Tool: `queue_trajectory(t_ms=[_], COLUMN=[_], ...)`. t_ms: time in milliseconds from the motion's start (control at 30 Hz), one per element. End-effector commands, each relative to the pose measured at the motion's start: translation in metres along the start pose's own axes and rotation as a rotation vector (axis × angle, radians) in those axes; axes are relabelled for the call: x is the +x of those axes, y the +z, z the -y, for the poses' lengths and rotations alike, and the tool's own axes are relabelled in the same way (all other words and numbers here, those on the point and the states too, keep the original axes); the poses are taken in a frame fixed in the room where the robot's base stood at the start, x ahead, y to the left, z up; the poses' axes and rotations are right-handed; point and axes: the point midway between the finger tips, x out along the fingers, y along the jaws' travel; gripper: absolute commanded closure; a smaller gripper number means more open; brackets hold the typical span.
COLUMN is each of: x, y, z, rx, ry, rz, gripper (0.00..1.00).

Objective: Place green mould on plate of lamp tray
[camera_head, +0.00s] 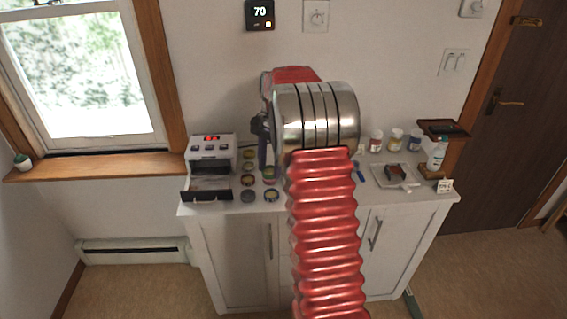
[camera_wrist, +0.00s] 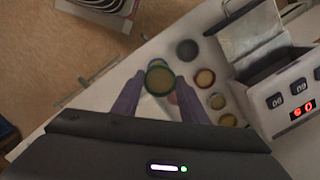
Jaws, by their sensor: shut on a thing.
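The green mould (camera_wrist: 159,78) is a small round cup with a green rim and a tan filling, seen in the wrist view. My gripper (camera_wrist: 158,82) has its purple fingers on either side of it and is shut on it. The lamp (camera_head: 212,153) is a white box with a red display at the left of the cabinet top. It also shows in the wrist view (camera_wrist: 296,100). Its tray (camera_head: 207,194) is pulled out at the front, and the tray's plate (camera_wrist: 245,32) shows at upper right in the wrist view. My arm hides much of my gripper in the head view.
A tray with tools (camera_head: 397,176), several jars (camera_head: 395,140) and a bottle (camera_head: 437,154) stand at right. The cabinet's front edge is close by.

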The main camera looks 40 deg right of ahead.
Motion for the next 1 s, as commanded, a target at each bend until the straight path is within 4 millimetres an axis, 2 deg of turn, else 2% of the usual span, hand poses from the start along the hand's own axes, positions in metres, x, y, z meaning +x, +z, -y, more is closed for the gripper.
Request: queue_trajectory(t_ms=[267, 400, 600, 800, 900, 1000], x=[0.007, 0.012, 0.02, 0.029, 0.032, 0.034], y=[0.062, 0.106, 0.173, 0.237, 0.258, 0.268], z=[0.038, 0.061, 0.09, 0.111, 0.117, 0.119], rx=[-0.499, -0.769, -1.071, -1.265, -1.311, -1.332], ry=[0.067, 0.103, 0.146, 0.175, 0.181, 0.184], rz=[0.008, 0.012, 0.018, 0.018, 0.018, 0.018], gripper=[0.82, 0.82, 0.82, 0.82, 0.82, 0.82])
